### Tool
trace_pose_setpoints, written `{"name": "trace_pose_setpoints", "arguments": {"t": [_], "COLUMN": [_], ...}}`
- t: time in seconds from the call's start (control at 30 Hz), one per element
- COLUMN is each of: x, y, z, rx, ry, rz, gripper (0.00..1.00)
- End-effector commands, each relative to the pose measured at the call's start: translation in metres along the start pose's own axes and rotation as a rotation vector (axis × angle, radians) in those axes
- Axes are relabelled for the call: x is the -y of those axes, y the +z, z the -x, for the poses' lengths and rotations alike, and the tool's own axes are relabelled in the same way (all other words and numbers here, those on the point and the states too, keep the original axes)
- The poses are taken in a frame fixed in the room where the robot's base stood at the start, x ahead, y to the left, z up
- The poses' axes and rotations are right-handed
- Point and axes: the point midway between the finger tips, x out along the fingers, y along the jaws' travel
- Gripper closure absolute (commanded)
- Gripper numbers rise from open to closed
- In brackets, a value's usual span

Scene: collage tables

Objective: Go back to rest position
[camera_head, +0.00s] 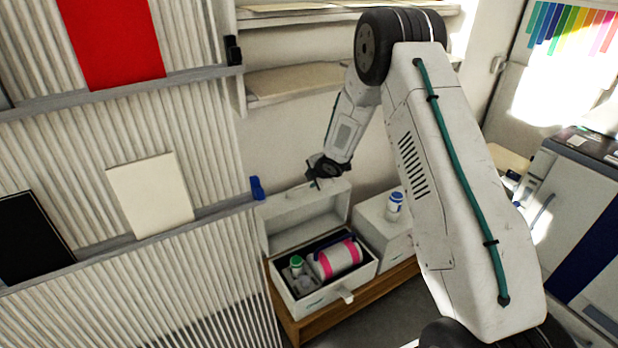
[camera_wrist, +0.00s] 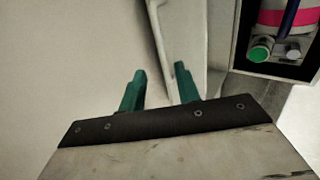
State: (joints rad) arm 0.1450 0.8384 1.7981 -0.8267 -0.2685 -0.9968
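My gripper (camera_head: 316,183) hangs at the end of my arm in the head view, just above the raised lid of an open white case (camera_head: 315,306). In the wrist view my gripper (camera_wrist: 158,82) shows two teal fingers set apart with a gap between them. Nothing appears held between them. A pale edge, perhaps of the lid, runs behind the gap. The case holds a pink-and-white cylinder (camera_head: 340,258) and a green-capped bottle (camera_head: 296,265). Both also show at the upper right of the wrist view, where the green cap (camera_wrist: 261,50) is clear.
A white box (camera_head: 379,231) with a blue-capped bottle (camera_head: 394,207) on it stands right of the case on a wooden bench (camera_head: 350,306). Shelves (camera_head: 300,82) are behind my arm. A ribbed panel (camera_head: 130,245) with coloured cards fills the left. A cabinet (camera_head: 575,200) stands right.

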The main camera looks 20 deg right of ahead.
Motion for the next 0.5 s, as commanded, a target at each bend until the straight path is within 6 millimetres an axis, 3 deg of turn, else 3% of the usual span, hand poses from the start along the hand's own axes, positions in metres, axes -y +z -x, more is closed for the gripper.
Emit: {"name": "trace_pose_setpoints", "arguments": {"t": [0.27,0.33,0.43,0.5], "x": [0.004,0.017,0.052,0.07], "y": [0.003,0.009,0.017,0.023], "z": [0.0,0.001,0.006,0.025], "rx": [0.015,0.051,0.122,0.195], "ry": [-0.021,-0.07,-0.174,-0.248], "rz": [-0.046,-0.116,-0.249,-0.365], "gripper": [0.67,0.67,0.67,0.67]}}
